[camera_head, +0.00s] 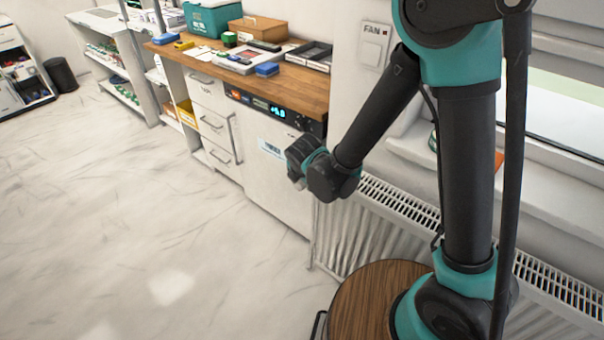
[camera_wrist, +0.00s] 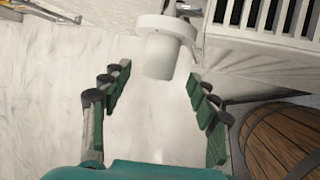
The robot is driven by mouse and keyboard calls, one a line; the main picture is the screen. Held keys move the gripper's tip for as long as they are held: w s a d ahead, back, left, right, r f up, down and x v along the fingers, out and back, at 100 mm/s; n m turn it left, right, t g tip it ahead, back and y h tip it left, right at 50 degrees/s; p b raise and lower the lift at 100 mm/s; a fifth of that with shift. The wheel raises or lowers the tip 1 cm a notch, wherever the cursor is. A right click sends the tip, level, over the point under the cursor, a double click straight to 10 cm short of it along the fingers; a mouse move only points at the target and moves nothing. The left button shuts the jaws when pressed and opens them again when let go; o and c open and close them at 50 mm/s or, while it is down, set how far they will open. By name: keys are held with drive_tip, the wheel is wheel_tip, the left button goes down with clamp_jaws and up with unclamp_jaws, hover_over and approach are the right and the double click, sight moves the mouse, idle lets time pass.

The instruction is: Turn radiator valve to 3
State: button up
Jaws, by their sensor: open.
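The white radiator valve (camera_wrist: 164,50) is in the upper middle of the wrist view. It has a round collar and a cylindrical knob pointing toward my gripper. My gripper (camera_wrist: 158,84) is open, with its dark green finger pads on either side of the space below the knob. The knob's end lies between the fingertips or just ahead of them; no contact shows. No numbers are readable on the valve. In the head view the radiator (camera_head: 385,215) runs along the wall under the window sill. My wrist hides the valve there.
A cabinet (camera_head: 270,165) with a wooden counter (camera_head: 305,93) stands just left of the radiator. A round wooden top (camera_head: 360,300) is close beside my arm and shows as a barrel-like shape in the wrist view (camera_wrist: 285,145). The marble floor at left is clear.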

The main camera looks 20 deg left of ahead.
drive_tip(key=v, duration=0.7)
idle(0.3)
drive_tip(key=w+a+r+n+g+h, duration=0.1)
drive_tip(key=w+a+r+g+h, duration=0.2)
drive_tip(key=w+r+g, duration=0.4)
drive_tip(key=shift+t, duration=0.5)
drive_tip(key=f, duration=1.6)
drive_tip(key=shift+s+d+f, duration=0.2)
drive_tip(key=shift+d+f, duration=0.05)
drive_tip(key=shift+d, duration=0.05)
drive_tip(key=c, duration=1.2)
drive_tip(key=shift+o, duration=0.2)
